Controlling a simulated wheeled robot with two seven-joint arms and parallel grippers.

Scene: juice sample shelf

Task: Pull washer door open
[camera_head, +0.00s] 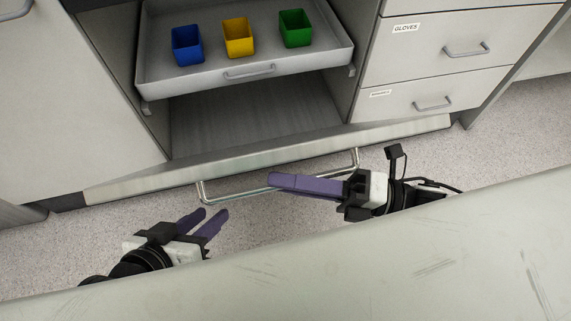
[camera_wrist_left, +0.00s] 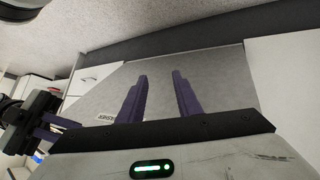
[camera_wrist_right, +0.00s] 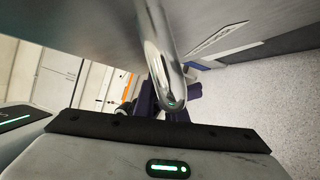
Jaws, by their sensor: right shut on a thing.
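The washer door (camera_head: 130,186) is a wide grey panel seen mostly along its top edge, which appears to stand out in front of the cabinet opening. How far it is tilted is hard to tell. Its metal bar handle (camera_head: 235,195) is on the outer face and shows large in the right wrist view (camera_wrist_right: 160,50). My right gripper (camera_head: 270,182) is shut on the handle, near its middle. My left gripper (camera_head: 215,215) is open and empty, below and left of the handle. In the left wrist view its fingers (camera_wrist_left: 158,95) are apart, with a partly hidden label (camera_wrist_left: 107,118) behind them.
Above the opening, a pulled-out tray (camera_head: 245,82) holds a blue cup (camera_head: 187,45), a yellow cup (camera_head: 238,38) and a green cup (camera_head: 295,28). Labelled drawers (camera_head: 425,55) stand at right. Speckled floor (camera_head: 300,212) shows in front of the door.

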